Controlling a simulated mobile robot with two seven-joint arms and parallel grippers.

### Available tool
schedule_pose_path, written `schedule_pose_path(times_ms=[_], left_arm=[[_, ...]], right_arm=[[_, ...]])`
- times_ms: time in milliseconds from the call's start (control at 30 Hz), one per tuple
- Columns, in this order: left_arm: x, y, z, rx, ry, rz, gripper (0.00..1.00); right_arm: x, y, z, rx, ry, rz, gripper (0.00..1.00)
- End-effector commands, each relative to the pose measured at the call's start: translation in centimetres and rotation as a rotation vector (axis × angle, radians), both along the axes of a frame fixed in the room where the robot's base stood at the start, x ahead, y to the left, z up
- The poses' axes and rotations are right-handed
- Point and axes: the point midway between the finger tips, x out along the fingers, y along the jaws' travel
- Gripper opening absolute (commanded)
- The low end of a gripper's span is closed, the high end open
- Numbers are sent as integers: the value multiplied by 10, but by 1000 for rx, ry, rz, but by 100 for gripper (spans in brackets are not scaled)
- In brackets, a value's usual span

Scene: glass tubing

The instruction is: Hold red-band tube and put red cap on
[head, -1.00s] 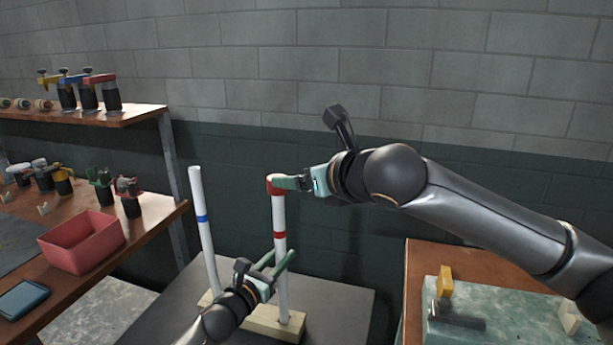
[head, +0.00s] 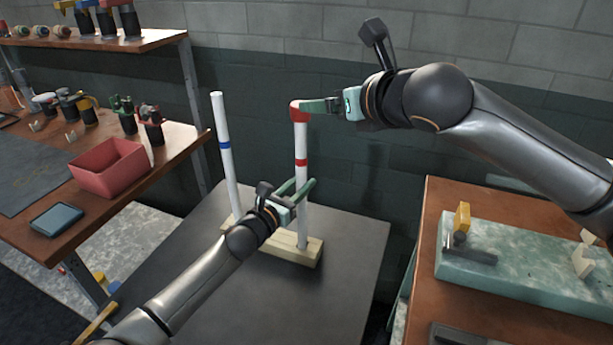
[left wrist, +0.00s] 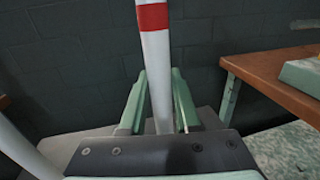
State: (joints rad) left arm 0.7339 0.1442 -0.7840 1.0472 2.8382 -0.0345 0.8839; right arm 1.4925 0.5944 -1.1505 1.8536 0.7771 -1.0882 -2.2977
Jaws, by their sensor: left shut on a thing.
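The red-band tube (head: 301,185) is a white upright tube with a red band, standing in a wooden base (head: 293,250). My left gripper (head: 304,190) is shut on it below the red band. In the left wrist view the red-band tube (left wrist: 157,60) stands between the fingers (left wrist: 159,95). The red cap (head: 298,110) is at the tube's top end. Whether it is fully seated does not show. My right gripper (head: 312,106) reaches the cap from the right, fingertips at its side. One finger hides the other, so its grip is unclear.
A white tube with a blue band (head: 224,145) stands close by on the left. The grey table (head: 340,290) is otherwise mostly clear. A shelf with a red bin (head: 108,170) is at left. A brown bench (head: 425,260) with a green slab (head: 530,262) is at right.

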Motion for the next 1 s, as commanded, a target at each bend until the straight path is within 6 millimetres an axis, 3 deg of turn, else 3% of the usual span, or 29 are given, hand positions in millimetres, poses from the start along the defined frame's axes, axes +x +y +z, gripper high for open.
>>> schedule_pose_path(times_ms=[200,233,500,1000], left_arm=[[0,0,-1,1,1,0,0],[0,0,-1,1,1,0,34],[0,0,0,1,1,0,65],[-11,9,-1,2,0,1,66]], right_arm=[[0,0,0,0,0,0,85],[0,0,0,0,0,0,85],[0,0,0,0,0,0,85],[0,0,0,0,0,0,85]])
